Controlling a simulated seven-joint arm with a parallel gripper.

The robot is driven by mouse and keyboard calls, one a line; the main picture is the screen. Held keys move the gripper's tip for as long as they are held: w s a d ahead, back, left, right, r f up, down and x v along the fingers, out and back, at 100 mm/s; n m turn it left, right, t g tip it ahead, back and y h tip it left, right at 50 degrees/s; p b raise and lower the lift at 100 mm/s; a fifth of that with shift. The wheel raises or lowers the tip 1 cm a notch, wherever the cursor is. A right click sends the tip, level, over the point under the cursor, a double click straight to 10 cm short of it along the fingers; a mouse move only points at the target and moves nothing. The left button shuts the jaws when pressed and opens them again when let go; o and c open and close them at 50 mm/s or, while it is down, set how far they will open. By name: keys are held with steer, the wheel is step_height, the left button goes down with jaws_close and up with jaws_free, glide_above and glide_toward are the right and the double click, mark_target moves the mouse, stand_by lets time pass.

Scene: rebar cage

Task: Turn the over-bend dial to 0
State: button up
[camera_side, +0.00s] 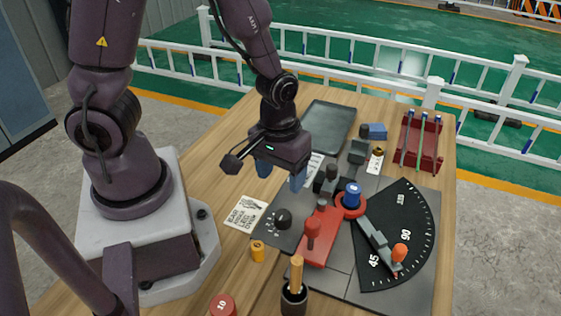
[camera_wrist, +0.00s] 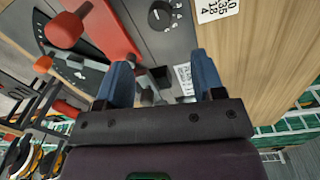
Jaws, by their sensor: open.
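The over-bend dial (camera_side: 282,218) is a black round knob on the grey bender plate, with small white marks around it. My gripper (camera_side: 281,175) is open and empty, blue fingers pointing down, above and behind the dial in the side view. In the wrist view my gripper (camera_wrist: 162,72) has its fingers apart, and the dial lies beyond their tips, touched by neither.
A red lever block (camera_side: 320,238) with an upright red handle stands close right of the dial. A blue-capped post (camera_side: 352,195) and an angle scale (camera_side: 408,225) lie further right. A paper note (camera_side: 245,213), yellow piece (camera_side: 257,251) and black cup (camera_side: 294,296) sit nearby.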

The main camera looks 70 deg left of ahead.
steer(key=shift+r, duration=1.2)
steer(key=shift+s, duration=0.1)
steer(key=s+a+r+m+t, duration=0.1)
steer(key=s+r+m+t, duration=0.1)
steer(key=r, duration=0.8)
steer(key=s+a+r+m+t, duration=0.1)
steer(key=s+r+m+t, duration=0.2)
steer(key=r, duration=0.7)
steer(key=shift+a+m, duration=0.2)
steer(key=shift+m, duration=0.8)
